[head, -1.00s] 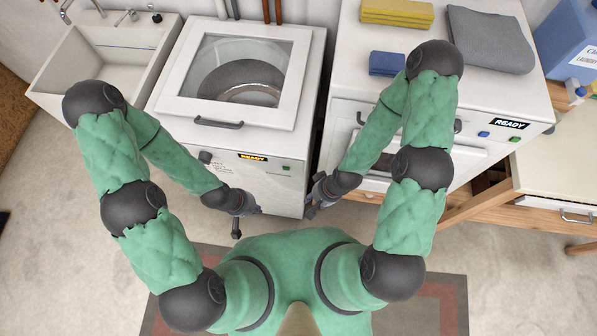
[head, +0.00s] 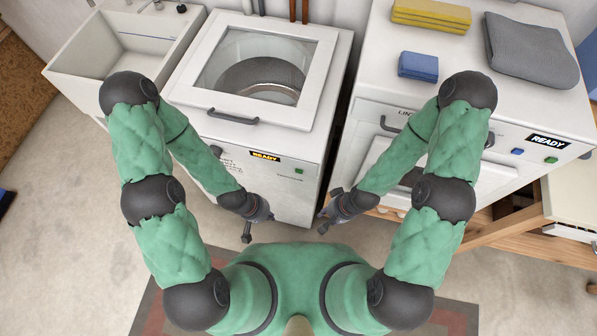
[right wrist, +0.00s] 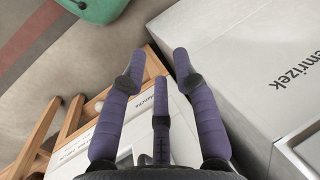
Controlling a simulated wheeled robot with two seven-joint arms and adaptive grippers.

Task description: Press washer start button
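The white top-loading washer (head: 290,205) stands ahead, its windowed lid (head: 318,95) shut over a metal drum. Its front panel has a yellow "READY" display (head: 265,156) and a small green button (head: 299,171) to the right of it. My left gripper (head: 260,226) is in front of the washer, below and left of the green button, with its fingers apart and empty. My right gripper (head: 325,222) is near the washer's lower right front corner, apart from the button. In the right wrist view its three fingers (right wrist: 160,65) are spread with nothing between them.
A second white machine (head: 375,85) on the right has a "READY" display (head: 547,141) and blue and green buttons. A sink (head: 75,75) is on the left; a wooden-legged table (head: 500,218) is at right.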

